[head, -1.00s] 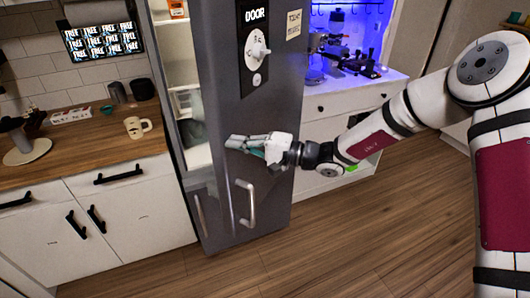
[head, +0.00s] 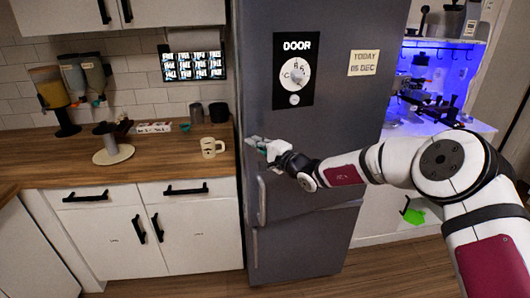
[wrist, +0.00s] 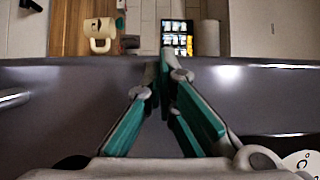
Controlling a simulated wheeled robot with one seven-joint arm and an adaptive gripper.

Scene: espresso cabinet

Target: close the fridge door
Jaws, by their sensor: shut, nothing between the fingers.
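The dark grey fridge door (head: 335,125) faces me in the head view, and no interior shows beside it. Whether it is fully shut or a small gap remains, I cannot tell. Its vertical handle (head: 262,200) is near the left edge. My gripper (head: 256,142) is shut and empty, above the handle at the door's left edge. In the wrist view, my gripper's teal fingers (wrist: 166,62) come together over the door's grey face (wrist: 70,110), with the tips near its edge. Contact with the door is not clear.
A wooden counter (head: 60,168) with a cream mug (head: 211,147) stands left of the fridge. White drawers and cupboards (head: 105,236) are below it. A blue-lit espresso cabinet (head: 432,85) stands at the right. Some wooden floor shows at the bottom right.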

